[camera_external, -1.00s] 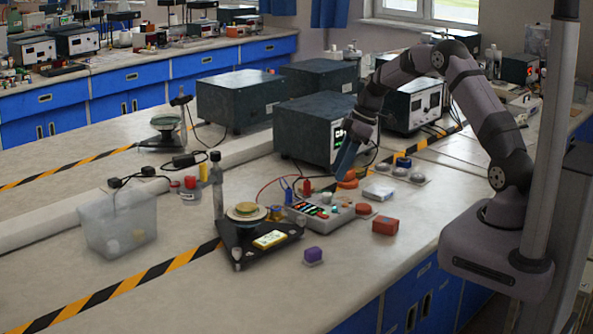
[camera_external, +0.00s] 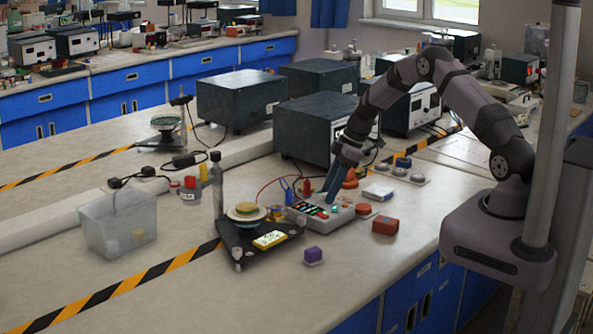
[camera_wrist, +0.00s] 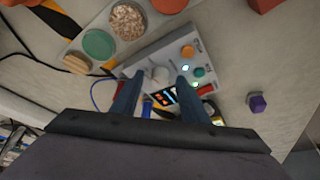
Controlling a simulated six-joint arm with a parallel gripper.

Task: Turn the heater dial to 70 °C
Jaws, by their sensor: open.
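The grey control box (camera_external: 340,217) stands on the bench, with a small dark display and several buttons. The dial's scale and pointer are too small to read, and my gripper hides part of the box in the external view.
A red block (camera_external: 385,226) and a purple block (camera_external: 313,254) lie near the box. A black stand (camera_external: 240,237) with a dish is on its left. A dark instrument (camera_external: 300,130) stands behind.

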